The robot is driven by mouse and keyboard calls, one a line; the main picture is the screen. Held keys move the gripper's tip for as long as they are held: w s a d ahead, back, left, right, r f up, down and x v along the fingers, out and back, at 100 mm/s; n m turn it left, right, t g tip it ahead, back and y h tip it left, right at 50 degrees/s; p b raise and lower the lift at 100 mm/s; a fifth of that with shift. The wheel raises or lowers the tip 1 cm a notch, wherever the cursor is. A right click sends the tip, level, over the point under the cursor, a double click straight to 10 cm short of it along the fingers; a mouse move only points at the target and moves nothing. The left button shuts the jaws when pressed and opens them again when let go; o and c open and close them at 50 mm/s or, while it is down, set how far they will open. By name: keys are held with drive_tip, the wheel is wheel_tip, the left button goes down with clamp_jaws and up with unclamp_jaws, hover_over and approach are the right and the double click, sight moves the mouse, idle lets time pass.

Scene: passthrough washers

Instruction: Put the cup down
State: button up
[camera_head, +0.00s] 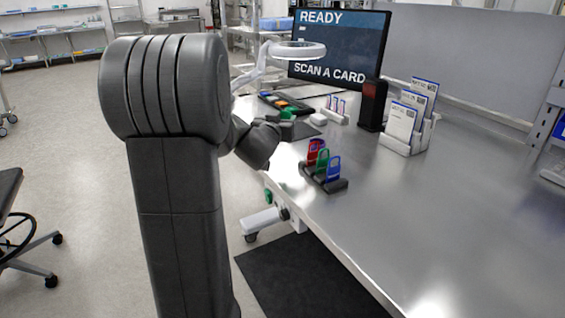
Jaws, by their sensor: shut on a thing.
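My gripper (283,127) is small and dark beyond my wrist, over the near left edge of the metal bench. It is shut on a small green thing (287,114). Its shape is too small to make out, so I cannot tell whether this is the cup. No other cup shows clearly. My arm hides part of the view on the left. I cannot tell whether the green thing touches the bench or the dark mat behind it.
A dark rack (326,183) with red, green and blue tags stands near the bench's front edge. A white card holder (399,142), a black card reader (372,106) and a monitor (340,45) stand farther back. The bench (440,215) is clear at right. A ring lamp (297,50) overhangs the back.

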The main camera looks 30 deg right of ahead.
sight(281, 160)
wheel_tip(281, 160, down, 10)
drive_tip(key=b, duration=0.3)
drive_tip(key=shift+r, duration=0.2)
idle(0.3)
drive_tip(key=shift+f, duration=0.15)
drive_tip(key=o, duration=0.6)
drive_tip(key=shift+f, duration=0.1)
drive_tip(key=o, duration=0.4)
drive_tip(key=shift+s, duration=0.1)
